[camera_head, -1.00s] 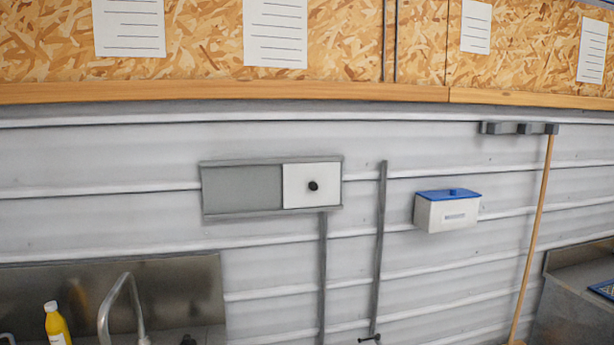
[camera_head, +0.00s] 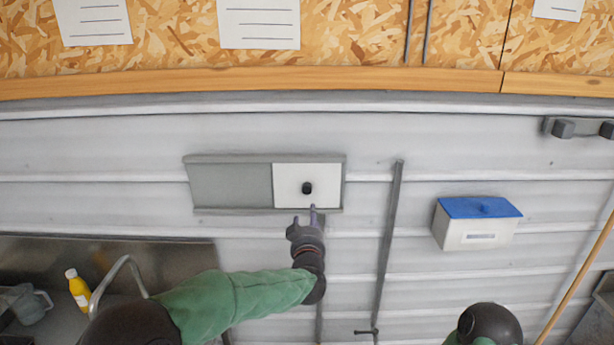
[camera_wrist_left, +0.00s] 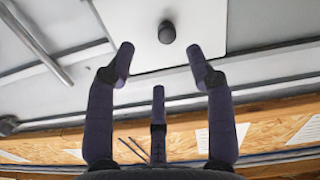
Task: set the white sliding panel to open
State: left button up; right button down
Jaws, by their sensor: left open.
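The white sliding panel (camera_head: 291,196) sits at the right end of its grey wall frame (camera_head: 228,211), with a grey area on the left. A round black knob (camera_head: 307,188) stands out from the panel. My left gripper (camera_head: 304,214) is just below the knob in the head view, empty and apart from it. In the left wrist view, the open fingers (camera_wrist_left: 159,50) spread in front of the white panel (camera_wrist_left: 220,22), and the knob (camera_wrist_left: 166,32) lies just beyond the fingertips, between them. My right gripper is not in view; only part of that arm shows.
A white box with a blue lid (camera_head: 480,208) hangs on the wall to the right. A vertical grey bar (camera_head: 390,245) is between it and the panel. A tap (camera_head: 115,272) and a yellow bottle (camera_head: 78,290) are at lower left. A wooden ledge (camera_head: 250,80) runs above.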

aim_at(307, 192)
pick_arm(q)
jog(key=w, duration=0.3)
jog(key=w+r+p, duration=0.1)
jog(key=w, duration=0.3)
jog(key=w+p, duration=0.1)
jog(key=w, duration=0.2)
jog(key=shift+w+a+r, duration=0.2)
jog(key=shift+w+r, duration=0.15)
jog(key=shift+w, duration=0.05)
jog(key=shift+c, duration=0.3)
grip_shut()
